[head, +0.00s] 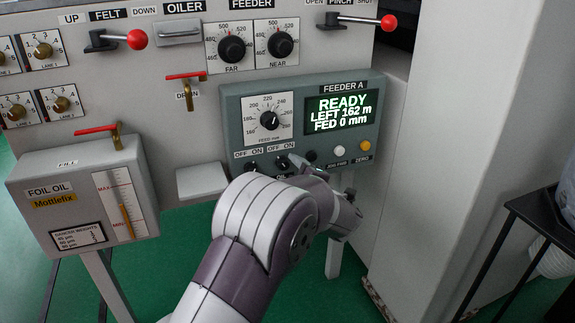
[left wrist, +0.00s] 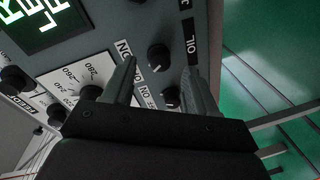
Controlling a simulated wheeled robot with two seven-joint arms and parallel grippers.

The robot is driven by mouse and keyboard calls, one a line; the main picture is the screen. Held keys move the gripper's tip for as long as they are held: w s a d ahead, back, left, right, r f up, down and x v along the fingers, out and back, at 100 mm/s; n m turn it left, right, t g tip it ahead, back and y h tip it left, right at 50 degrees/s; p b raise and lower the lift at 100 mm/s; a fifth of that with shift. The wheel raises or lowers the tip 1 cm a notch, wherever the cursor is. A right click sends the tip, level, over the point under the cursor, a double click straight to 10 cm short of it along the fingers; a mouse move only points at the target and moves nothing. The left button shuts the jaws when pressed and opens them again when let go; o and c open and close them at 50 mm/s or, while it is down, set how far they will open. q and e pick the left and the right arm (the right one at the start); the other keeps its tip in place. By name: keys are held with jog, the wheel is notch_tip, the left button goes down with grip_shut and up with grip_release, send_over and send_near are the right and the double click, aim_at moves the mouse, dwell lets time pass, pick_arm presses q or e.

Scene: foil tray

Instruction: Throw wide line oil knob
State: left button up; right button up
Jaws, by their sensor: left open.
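The small black oil knob (head: 281,163) sits low on the grey-green Feeder A panel, between an OFF/ON label above and an OIL label below. In the left wrist view it shows as a black knob (left wrist: 158,57) beside the OIL label. My left gripper (head: 298,162) is at the panel's lower edge, very close to that knob. Its two fingers (left wrist: 160,66) are open, with the knob in the gap as seen from the wrist. I cannot tell whether they touch it. The knob's exact pointer direction is unclear. My right gripper is not in view.
A similar black knob (head: 252,166) stands just left of it. A feed dial (head: 269,121) and a screen (head: 341,112) reading READY are above. White (head: 338,150) and yellow (head: 365,146) buttons lie to the right. The foil oil box (head: 85,190) stands at left.

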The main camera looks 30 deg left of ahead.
pick_arm(q)
jog(key=p+v, duration=0.3)
jog(key=v, duration=0.6)
jog(key=shift+s+d, duration=0.25)
jog(key=shift+d, duration=0.1)
